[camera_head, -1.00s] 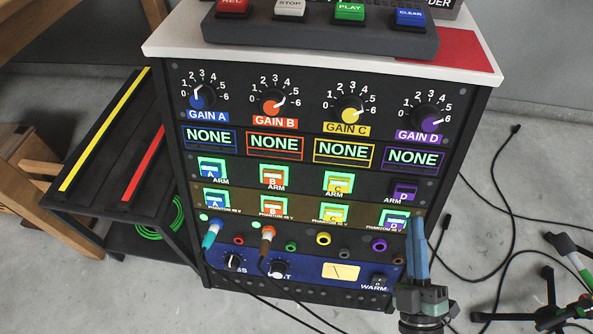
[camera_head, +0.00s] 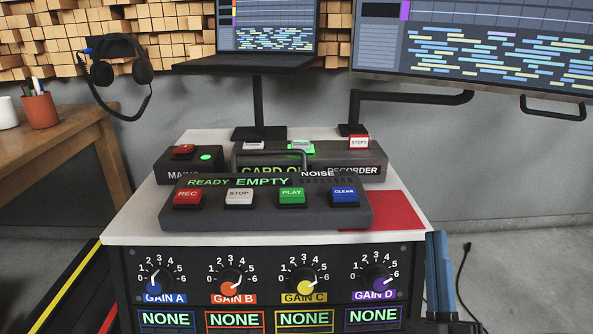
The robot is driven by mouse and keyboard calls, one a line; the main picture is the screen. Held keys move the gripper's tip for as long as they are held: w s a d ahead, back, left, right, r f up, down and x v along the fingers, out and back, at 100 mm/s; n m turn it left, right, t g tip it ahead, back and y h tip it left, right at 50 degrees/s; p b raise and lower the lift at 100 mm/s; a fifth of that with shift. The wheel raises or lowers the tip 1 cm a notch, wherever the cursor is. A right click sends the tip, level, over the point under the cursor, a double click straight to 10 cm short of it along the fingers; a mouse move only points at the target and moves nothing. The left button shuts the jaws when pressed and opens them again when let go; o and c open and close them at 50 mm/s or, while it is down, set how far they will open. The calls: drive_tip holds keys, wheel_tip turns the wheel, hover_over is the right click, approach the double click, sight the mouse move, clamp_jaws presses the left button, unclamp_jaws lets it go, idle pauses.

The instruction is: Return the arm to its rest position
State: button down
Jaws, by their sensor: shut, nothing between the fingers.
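A black button box (camera_head: 265,205) stands on the white rack top (camera_head: 130,215), in front of the recorder (camera_head: 330,165). A red mat (camera_head: 385,210) lies beside it. A wooden desk (camera_head: 70,137) is at left. The floor right of the rack looks mostly clear.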

drive_tip(key=s+a+r+m+h+p, duration=0.1)
drive_tip(key=a+r+m+h, duration=0.15)
drive_tip(key=r, duration=0.65)
drive_tip(key=a+r+m+h+p, duration=0.15)
drive_tip(key=r+m, duration=0.25)
drive_tip(key=r, duration=0.5)
drive_tip(key=s+a+r+m+h+p, duration=0.1)
drive_tip(key=a+r+m+h+p, duration=0.15)
drive_tip(key=r, duration=0.65)
drive_tip(key=s+a+r+t+y+p, duration=0.1)
drive_tip(key=s+a+r+y, duration=0.3)
drive_tip(key=a+r, duration=0.2)
drive_tip(key=s+a+r+y+p, duration=0.2)
drive_tip(key=s+a+r+y, duration=0.25)
drive_tip(key=a+r, duration=0.2)
wheel_tip(320, 180, up, 36)
drive_tip(key=w+p, duration=0.1)
drive_tip(key=p, duration=3.5)
drive_tip(key=shift+w+d+r+h+p, duration=0.2)
drive_tip(key=shift+w+d+h+p, duration=0.1)
drive_tip(key=shift+d, duration=0.15)
drive_tip(key=shift+f, duration=0.1)
